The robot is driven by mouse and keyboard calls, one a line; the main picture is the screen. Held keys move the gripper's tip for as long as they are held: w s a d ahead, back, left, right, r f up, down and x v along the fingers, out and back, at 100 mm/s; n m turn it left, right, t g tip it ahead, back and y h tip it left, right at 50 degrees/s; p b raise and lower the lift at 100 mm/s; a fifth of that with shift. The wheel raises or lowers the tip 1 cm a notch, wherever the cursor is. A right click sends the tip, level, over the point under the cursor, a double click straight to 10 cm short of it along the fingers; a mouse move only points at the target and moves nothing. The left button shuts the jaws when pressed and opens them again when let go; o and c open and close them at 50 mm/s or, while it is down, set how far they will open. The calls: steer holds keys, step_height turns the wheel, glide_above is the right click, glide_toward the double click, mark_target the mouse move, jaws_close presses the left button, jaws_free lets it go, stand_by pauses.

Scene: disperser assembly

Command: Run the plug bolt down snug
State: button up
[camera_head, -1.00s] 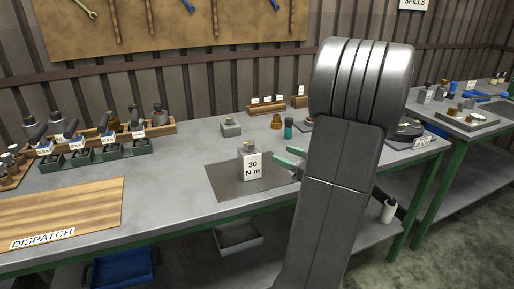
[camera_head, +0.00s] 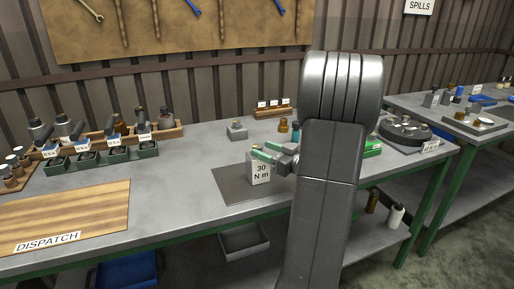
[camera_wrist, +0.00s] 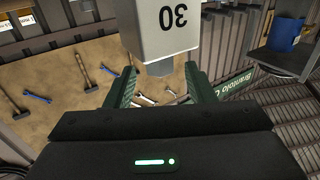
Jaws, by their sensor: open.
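The grey block with the white "30 N m" label (camera_head: 261,172) stands on the dark mat (camera_head: 232,186). My gripper (camera_head: 266,151) is at the top of the block, its green fingers reaching left across it. The bolt head is hidden behind the fingers in the head view. In the wrist view the block (camera_wrist: 168,30) appears upside down, with the plug bolt's head (camera_wrist: 159,68) at its lower end. My gripper (camera_wrist: 160,78) is open, with one green finger on each side of the bolt head and a visible gap to each.
A small grey block (camera_head: 237,131) and a brass part (camera_head: 283,126) stand behind. A green case (camera_head: 372,149) and a dark round fixture (camera_head: 404,131) are at the right. The wooden dispatch board (camera_head: 66,214) is bare at the left.

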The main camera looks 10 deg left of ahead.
mark_target(262, 149)
steer(key=shift+x, duration=1.9)
steer(key=shift+c, duration=0.2)
steer(key=c, duration=1)
